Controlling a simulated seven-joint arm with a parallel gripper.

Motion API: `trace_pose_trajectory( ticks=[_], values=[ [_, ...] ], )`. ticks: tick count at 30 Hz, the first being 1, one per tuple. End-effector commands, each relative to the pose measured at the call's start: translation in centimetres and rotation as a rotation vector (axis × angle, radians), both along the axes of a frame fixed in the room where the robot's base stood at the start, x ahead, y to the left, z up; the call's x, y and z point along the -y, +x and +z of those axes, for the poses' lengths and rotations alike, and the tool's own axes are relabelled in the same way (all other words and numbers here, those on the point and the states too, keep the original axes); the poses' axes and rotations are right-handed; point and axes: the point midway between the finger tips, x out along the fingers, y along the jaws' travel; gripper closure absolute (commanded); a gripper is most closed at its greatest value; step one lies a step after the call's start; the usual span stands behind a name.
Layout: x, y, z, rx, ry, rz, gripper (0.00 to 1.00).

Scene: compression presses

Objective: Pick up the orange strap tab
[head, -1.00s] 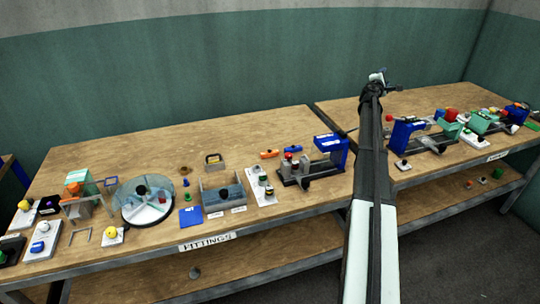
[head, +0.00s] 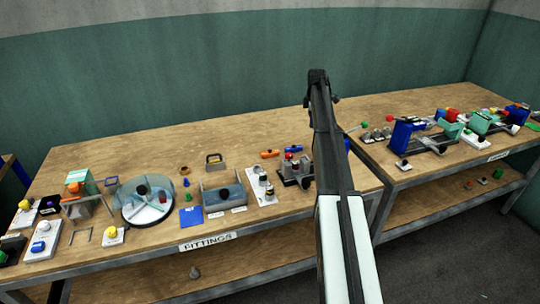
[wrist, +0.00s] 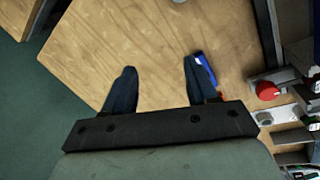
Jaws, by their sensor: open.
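The orange strap tab (head: 269,154) appears to be the small orange piece lying flat on the near table in the head view, just left of a similar blue tab (head: 293,149). In the wrist view a sliver of orange (wrist: 219,96) shows beside my right finger, probably the same tab, mostly hidden by the gripper body. The blue tab (wrist: 203,66) lies just beyond that finger. My gripper (wrist: 160,66) is open, with nothing between its fingers but bare wood below. In the head view its fingers cannot be made out behind my arm.
A press with a red knob (wrist: 267,90) stands right of the fingers in the wrist view.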

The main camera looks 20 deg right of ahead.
Motion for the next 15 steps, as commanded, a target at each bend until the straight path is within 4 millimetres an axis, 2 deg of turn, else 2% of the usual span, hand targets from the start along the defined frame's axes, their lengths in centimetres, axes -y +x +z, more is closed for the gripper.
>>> trace_pose_trajectory(
  ticks=[1,3,6,10,15],
  values=[
    [-2.7,0.1,0.0,-0.031,0.079,0.07,0.43],
    [-6.0,-0.1,0.1,-0.068,0.183,0.167,0.43],
    [-9.7,-0.5,0.7,-0.101,0.305,0.29,0.43],
    [-12.8,-1.0,1.4,-0.122,0.406,0.4,0.43],
    [-14.1,-1.3,1.6,-0.131,0.452,0.451,0.43]
  ],
)
